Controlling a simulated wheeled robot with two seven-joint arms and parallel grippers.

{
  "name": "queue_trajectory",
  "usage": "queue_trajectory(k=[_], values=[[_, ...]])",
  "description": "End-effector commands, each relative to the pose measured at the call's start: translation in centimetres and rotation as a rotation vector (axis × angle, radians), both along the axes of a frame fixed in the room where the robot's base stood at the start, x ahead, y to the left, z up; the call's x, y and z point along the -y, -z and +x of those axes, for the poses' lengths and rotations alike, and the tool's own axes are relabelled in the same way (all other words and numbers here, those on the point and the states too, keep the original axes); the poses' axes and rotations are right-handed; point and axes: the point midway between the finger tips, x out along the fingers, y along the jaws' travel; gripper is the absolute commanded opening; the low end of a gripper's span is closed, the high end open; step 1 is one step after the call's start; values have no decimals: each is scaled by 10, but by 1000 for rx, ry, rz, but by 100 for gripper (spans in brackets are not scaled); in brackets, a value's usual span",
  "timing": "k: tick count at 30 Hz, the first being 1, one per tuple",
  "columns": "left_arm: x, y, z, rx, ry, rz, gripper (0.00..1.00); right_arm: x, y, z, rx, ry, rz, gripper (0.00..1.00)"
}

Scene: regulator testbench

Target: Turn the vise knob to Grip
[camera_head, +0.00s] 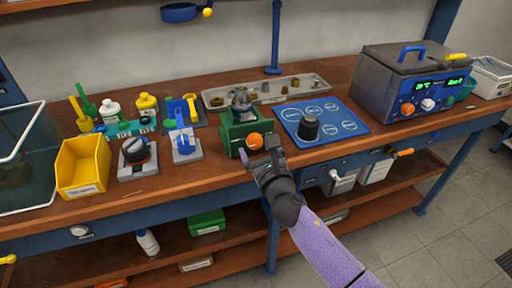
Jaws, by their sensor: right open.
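The vise is a green block (232,132) with a metal part on top, standing near the front edge of the bench. Its orange knob (254,141) is on the front face, towards the right. My right gripper (260,154) is open just in front of and slightly below the knob, with one finger to each side. I cannot tell whether a finger touches the knob. Any lettering around the knob is too small to read. My left gripper is not in view.
Left of the vise are a blue-handled valve (183,142) and a black knob on a plate (136,152). A blue panel (345,126) with a black cylinder lies to the right, before a grey bath (405,85). A yellow bin (82,165) stands at left.

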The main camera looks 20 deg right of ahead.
Motion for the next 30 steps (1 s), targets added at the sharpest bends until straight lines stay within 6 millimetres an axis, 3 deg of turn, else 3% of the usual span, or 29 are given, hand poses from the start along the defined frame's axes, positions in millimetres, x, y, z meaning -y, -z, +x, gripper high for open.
queue_trajectory(k=[5,13,26,30], values=[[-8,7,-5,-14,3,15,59,-1,2,20,-1,1,1,93],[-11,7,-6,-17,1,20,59,-1,1,23,-2,0,2,93],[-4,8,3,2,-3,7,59,-1,1,22,-3,1,2,4],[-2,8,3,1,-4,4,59,-1,1,22,-3,1,6,0]])
